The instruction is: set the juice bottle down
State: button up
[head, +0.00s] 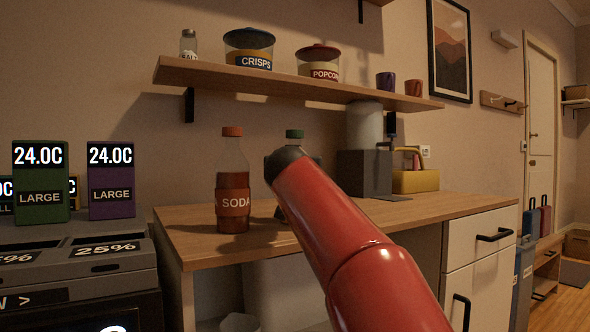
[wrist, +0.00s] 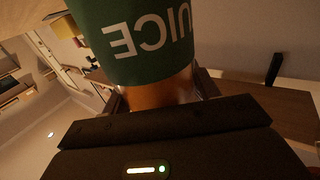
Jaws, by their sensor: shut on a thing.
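The juice bottle shows its green cap (head: 294,134) just above my red arm in the head view; most of it is hidden behind the arm. In the wrist view its green label (wrist: 135,40), with upside-down letters, and orange juice fill the space in front of my gripper (wrist: 163,97). My gripper is shut on the bottle. The bottle looks upright above the wooden counter (head: 420,212). Its base is hidden, so I cannot tell whether it touches the counter.
A soda bottle (head: 233,190) with a red cap stands on the counter left of the juice. A coffee machine (head: 366,170) and a yellow box (head: 415,181) stand behind, to the right. A wall shelf (head: 290,84) with jars hangs above. Bare counter lies at the right front.

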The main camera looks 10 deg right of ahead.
jog(key=o, duration=1.3)
jog(key=shift+f, duration=0.1)
jog(key=shift+c, duration=0.2)
jog(key=b+v, duration=0.2)
jog(key=v, duration=1)
jog(key=shift+b, duration=0.4)
jog(key=shift+a, duration=0.1)
